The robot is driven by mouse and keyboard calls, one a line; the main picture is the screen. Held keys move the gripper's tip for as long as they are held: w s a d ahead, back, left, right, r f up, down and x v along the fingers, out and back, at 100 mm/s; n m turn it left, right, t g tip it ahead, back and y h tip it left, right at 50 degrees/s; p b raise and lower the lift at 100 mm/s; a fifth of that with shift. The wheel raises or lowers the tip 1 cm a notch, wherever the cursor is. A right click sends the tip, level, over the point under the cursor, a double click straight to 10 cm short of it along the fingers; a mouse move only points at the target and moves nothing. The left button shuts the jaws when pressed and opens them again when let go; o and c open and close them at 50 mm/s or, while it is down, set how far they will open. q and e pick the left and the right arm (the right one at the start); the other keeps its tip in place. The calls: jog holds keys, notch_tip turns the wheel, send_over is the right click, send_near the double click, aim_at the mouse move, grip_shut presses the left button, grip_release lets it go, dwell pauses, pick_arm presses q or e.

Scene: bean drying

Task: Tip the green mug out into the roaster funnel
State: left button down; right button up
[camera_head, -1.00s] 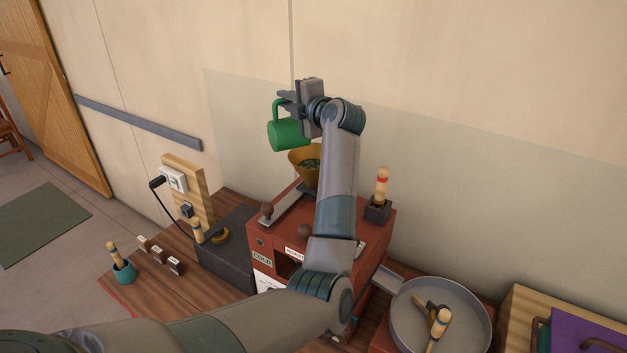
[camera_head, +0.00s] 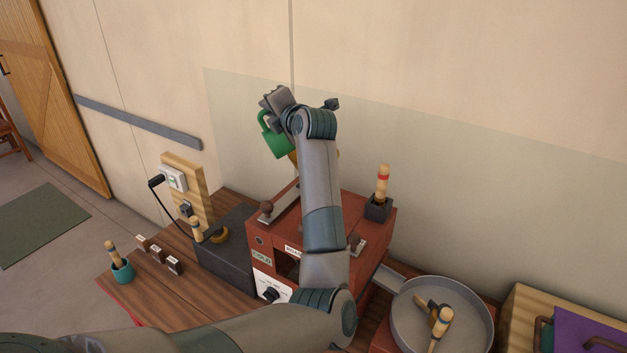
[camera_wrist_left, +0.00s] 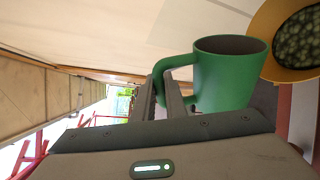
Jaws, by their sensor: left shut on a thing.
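The green mug (camera_head: 277,143) is held by its handle in my left gripper (camera_head: 270,113), above the red roaster and tilted. In the left wrist view the fingers (camera_wrist_left: 166,92) are shut on the handle, and the mug body (camera_wrist_left: 226,78) stands beside them. Its opening looks dark; I cannot tell what is inside. The yellow roaster funnel (camera_wrist_left: 267,62) is close beside the mug in that view, with green beans in it. In the head view my arm and the mug hide most of the funnel (camera_head: 292,157). My right gripper is not in view.
The red roaster (camera_head: 345,205) has knobbed levers and a wooden-handled tool in a dark holder (camera_head: 377,207). A round grey pan (camera_head: 470,318) is at right. A dark box (camera_head: 228,258) and a teal cup (camera_head: 122,271) are at left. The wall is behind.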

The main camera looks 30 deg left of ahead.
pick_arm(q)
jog(key=shift+s+a+f, duration=0.15)
jog(key=shift+s, duration=0.05)
jog(key=shift+s+a+f+n+b, duration=0.2)
jog(key=shift+s+a+n+b, duration=0.4)
jog(key=shift+n, duration=0.4)
jog(key=shift+s+a+n+t+h, duration=0.1)
jog(key=shift+s+n+t+h, duration=0.15)
jog(key=shift+n+t+h, duration=0.05)
jog(key=shift+s+a, duration=0.1)
